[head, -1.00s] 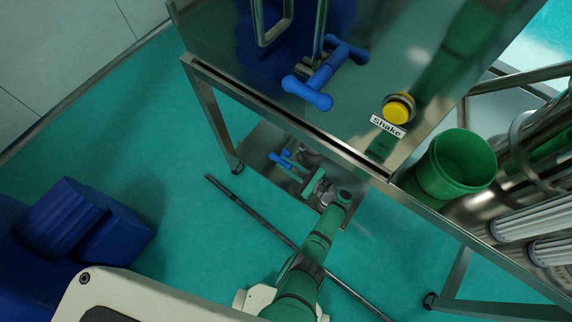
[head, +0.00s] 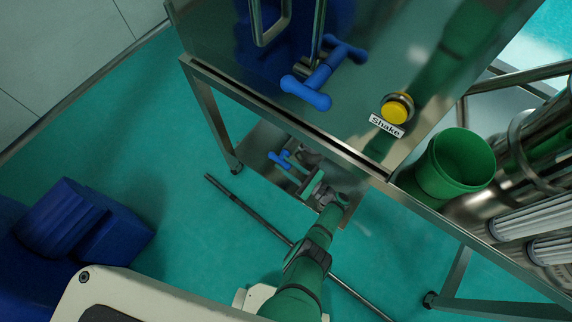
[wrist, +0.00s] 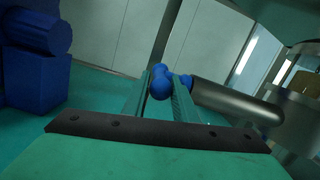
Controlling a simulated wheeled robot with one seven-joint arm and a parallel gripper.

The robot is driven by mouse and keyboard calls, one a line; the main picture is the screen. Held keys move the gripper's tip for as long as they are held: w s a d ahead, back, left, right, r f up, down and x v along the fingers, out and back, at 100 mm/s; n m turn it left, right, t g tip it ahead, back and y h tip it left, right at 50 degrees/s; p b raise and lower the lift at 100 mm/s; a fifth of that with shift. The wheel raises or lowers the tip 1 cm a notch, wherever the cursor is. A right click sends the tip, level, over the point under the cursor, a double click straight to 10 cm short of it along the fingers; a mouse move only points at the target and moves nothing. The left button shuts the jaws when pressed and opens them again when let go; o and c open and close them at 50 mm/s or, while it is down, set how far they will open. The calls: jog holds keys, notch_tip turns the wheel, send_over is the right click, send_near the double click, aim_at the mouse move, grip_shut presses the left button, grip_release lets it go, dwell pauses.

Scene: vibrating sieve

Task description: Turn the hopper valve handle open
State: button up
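The blue valve handle (head: 281,161) is low under the steel frame in the head view. In the wrist view the round-ended blue handle (wrist: 160,84) sits between the green fingertips, with a silver stem running to the right. My gripper (head: 302,183) reaches it from the lower right. In the wrist view my gripper (wrist: 161,92) has its fingers close on both sides of the handle and the blue end fills the gap, so it appears shut on it. Finger contact is partly hidden.
A larger blue T-handle (head: 320,75) and a yellow button (head: 397,108) labelled Shake are on the steel panel above. A green bucket (head: 458,165) stands at the right. A dark rod (head: 232,195) lies across the floor. Blue blocks (head: 85,222) are at the left.

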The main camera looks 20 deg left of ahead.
jog(key=v, duration=1)
jog(key=shift+d, duration=0.4)
jog(key=shift+s, duration=0.15)
